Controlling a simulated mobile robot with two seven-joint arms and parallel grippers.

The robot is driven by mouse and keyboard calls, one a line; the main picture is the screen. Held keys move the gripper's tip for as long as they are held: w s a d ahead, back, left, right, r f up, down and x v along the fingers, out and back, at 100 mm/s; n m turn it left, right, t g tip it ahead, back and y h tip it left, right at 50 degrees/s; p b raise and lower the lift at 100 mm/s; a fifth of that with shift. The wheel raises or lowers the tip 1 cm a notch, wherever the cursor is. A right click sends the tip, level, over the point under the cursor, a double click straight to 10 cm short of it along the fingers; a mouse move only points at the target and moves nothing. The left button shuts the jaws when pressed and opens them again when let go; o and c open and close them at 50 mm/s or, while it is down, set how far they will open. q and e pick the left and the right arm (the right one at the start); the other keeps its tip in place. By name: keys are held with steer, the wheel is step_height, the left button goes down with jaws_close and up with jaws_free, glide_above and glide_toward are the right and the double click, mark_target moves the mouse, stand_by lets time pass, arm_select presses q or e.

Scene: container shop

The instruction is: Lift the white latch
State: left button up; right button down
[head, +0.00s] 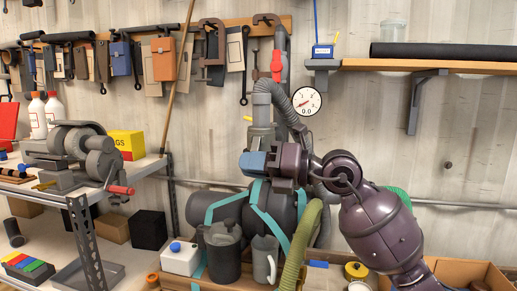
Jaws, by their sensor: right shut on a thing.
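My purple right arm reaches in from the lower right. My right gripper (256,163) is at the picture's middle, in front of the grey machine (262,130) with the ribbed hose. Its blue-grey jaw end is closed against the machine's upright part. What lies between the fingers is hidden by the gripper. I cannot make out a white latch anywhere in the head view; it may be behind the gripper. My left gripper is not in view.
A round gauge (307,101) and ribbed hose (275,92) are close above my right gripper. Grey cans (223,252) and a green hose (300,245) stand below. A metal workbench (140,170) is at left, a wooden shelf (450,66) upper right.

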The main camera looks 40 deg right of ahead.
steer(key=m+p, duration=0.1)
steer(key=r+m+p, duration=0.1)
steer(key=p, duration=0.1)
steer(key=m+p, duration=0.1)
steer(key=shift+s+a+r+p, duration=0.3)
steer(key=shift+a+r+p, duration=0.05)
steer(key=shift+p, duration=0.05)
steer(key=shift+r+m+p, duration=0.1)
steer(key=shift+m+p, duration=0.3)
steer(key=shift+p, duration=0.05)
arm_select(q)
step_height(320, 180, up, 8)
steer(key=p, duration=0.1)
steer(key=shift+p, duration=0.3)
arm_select(e)
steer(key=shift+s+a+r+m, duration=0.1)
steer(key=shift+r+m, duration=0.35)
steer(key=shift+m, duration=0.65)
steer(key=shift+s+a+r+m, duration=0.1)
steer(key=shift+r+m, duration=0.35)
steer(key=shift+m, duration=0.65)
steer(key=shift+a+r+m, duration=0.1)
steer(key=shift+r+m, duration=0.35)
steer(key=shift+m, duration=0.65)
steer(key=shift+r, duration=0.1)
steer(key=c, duration=1.2)
jaws_free()
